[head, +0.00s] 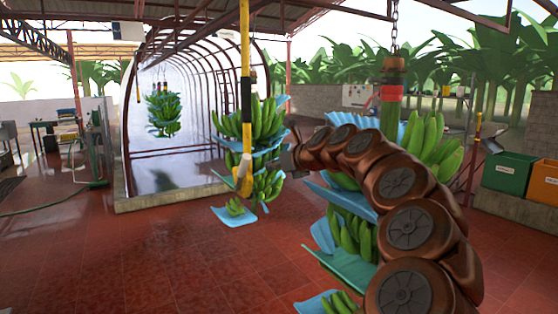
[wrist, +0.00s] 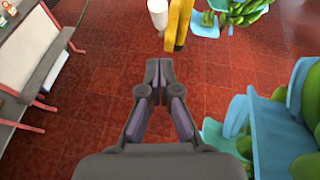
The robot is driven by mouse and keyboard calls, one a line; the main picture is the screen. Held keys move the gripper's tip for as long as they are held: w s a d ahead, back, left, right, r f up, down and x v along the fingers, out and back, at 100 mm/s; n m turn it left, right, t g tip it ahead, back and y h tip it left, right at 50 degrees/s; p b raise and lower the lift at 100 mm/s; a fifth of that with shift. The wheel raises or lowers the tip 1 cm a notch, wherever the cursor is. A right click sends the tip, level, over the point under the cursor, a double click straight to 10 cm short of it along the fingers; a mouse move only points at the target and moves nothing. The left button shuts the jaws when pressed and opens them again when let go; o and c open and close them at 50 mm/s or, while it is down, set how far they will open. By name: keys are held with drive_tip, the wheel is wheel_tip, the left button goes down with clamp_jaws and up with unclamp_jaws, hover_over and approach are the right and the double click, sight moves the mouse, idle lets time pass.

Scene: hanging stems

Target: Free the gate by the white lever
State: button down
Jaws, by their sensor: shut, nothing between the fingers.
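A white cylindrical piece (wrist: 158,12), which looks like the lever, shows at the top edge of the wrist view, cut off by the frame. It is just left of a yellow bar end (wrist: 178,28).
Banana stems with blue sheets hang behind the bar (head: 265,125) and close on the right behind my arm (head: 347,235); blue sheets (wrist: 270,135) also flank my gripper. A chain (head: 395,25) holds the near stem. Red tiled floor (head: 150,250) is open at left.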

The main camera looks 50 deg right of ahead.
sight(249, 161)
drive_tip(key=w, duration=0.2)
drive_tip(key=w+p, duration=0.1)
drive_tip(key=w, duration=0.1)
drive_tip(key=w+d+p, duration=0.1)
drive_tip(key=w, duration=0.2)
drive_tip(key=shift+w+f, duration=0.1)
drive_tip(key=shift+f, duration=0.15)
drive_tip(key=shift+w+d+r, duration=0.15)
drive_tip(key=shift+w+r, duration=0.05)
drive_tip(key=shift+w, duration=0.3)
drive_tip(key=shift+d+r+p, duration=0.1)
drive_tip(key=shift+p, duration=0.35)
